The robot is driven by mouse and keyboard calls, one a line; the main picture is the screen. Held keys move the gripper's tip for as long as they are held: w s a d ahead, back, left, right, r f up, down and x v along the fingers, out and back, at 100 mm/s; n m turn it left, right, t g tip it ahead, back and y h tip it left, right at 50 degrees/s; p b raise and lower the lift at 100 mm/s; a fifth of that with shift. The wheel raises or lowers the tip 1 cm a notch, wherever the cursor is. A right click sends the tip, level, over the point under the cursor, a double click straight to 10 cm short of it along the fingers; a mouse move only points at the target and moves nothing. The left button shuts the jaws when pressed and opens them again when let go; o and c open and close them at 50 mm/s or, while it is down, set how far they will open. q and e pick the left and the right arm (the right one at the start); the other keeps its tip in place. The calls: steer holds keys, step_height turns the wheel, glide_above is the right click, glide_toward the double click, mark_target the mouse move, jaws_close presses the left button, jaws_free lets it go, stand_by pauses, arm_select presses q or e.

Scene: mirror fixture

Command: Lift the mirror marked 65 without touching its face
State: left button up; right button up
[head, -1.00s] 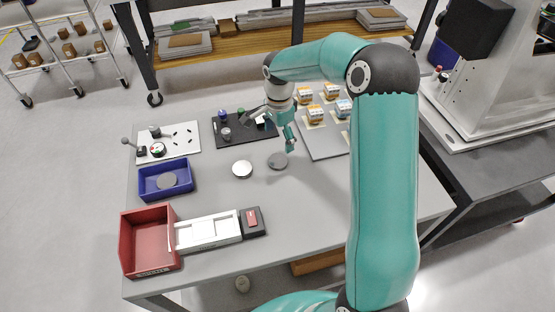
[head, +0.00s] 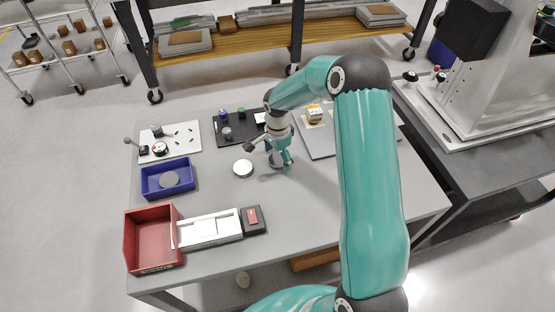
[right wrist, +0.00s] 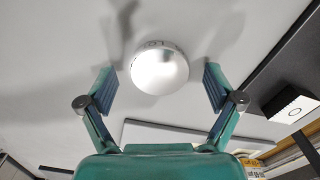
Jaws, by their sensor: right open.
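A round, shiny mirror disc (right wrist: 160,68) lies face up on the table in the right wrist view. Its rim carries small dark marks that I cannot read. My right gripper (right wrist: 159,82) is open, with one finger on each side of the disc and visible gaps to both. No 65 is legible on either. My left gripper is not in view.
A blue bin (head: 148,184) holding a grey disc (head: 169,180) and a red bin (head: 152,263) stand at left. A white fixture (head: 209,229) adjoins the red bin. A dark tray (head: 231,138) with small items lies behind the discs. The table's front right is clear.

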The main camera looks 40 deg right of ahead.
steer(key=c, duration=1.3)
steer(key=shift+r, duration=0.15)
